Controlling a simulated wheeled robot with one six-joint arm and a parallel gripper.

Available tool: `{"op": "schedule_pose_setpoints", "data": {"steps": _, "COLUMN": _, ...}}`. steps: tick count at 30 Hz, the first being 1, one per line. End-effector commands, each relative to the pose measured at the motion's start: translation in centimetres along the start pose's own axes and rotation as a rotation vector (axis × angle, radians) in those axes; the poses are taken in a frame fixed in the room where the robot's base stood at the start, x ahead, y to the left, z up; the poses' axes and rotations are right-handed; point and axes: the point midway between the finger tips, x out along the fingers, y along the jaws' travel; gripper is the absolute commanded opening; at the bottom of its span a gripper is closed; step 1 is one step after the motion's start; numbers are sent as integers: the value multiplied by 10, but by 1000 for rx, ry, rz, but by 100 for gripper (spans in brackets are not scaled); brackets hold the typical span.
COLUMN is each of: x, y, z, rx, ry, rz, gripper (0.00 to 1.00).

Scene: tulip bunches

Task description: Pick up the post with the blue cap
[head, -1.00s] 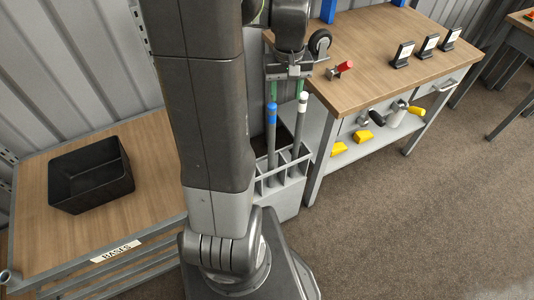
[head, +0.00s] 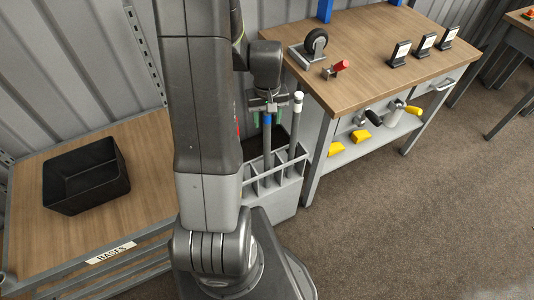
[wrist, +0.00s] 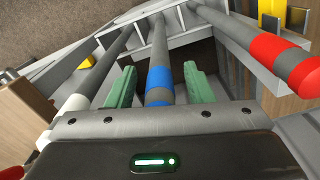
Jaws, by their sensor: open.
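The post with the blue cap (head: 267,120) stands in a grey slotted rack (head: 284,199). My gripper (head: 267,117) is right over its top in the head view. In the wrist view, the blue-banded post (wrist: 159,84) lies between the two open green fingers (wrist: 159,86), with a gap visible on each side. Its top end is partly hidden by my gripper body. A post with a white cap (head: 298,98) stands to its right in the head view. A post with red bands (wrist: 272,52) is on the right in the wrist view.
A wooden workbench (head: 345,95) with a caster wheel (head: 314,45) and a red-handled clamp (head: 336,69) stands close right of the rack. A black bin (head: 86,175) sits on the left table. Carpet at lower right is clear.

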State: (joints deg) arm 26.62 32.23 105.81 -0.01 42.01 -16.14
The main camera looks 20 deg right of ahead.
Motion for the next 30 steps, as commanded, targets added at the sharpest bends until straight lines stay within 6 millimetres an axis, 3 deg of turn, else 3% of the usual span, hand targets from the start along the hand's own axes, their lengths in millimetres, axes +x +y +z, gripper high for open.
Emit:
{"op": "schedule_pose_setpoints", "data": {"steps": 4, "x": 0, "y": 0, "z": 0, "rx": 0, "ry": 1, "rz": 0, "gripper": 47}}
{"op": "schedule_pose_setpoints", "data": {"steps": 5, "x": 0, "y": 0, "z": 0, "rx": 0, "ry": 1, "rz": 0, "gripper": 44}}
{"op": "schedule_pose_setpoints", "data": {"steps": 12, "x": -1, "y": 0, "z": 0, "rx": 0, "ry": 1, "rz": 0, "gripper": 0}}
{"op": "schedule_pose_setpoints", "data": {"steps": 23, "x": -3, "y": 0, "z": -1, "rx": 0, "ry": 2, "rz": 1, "gripper": 0}}
{"op": "schedule_pose_setpoints", "data": {"steps": 30, "x": -34, "y": 1, "z": -2, "rx": 0, "ry": 8, "rz": 3, "gripper": 0}}
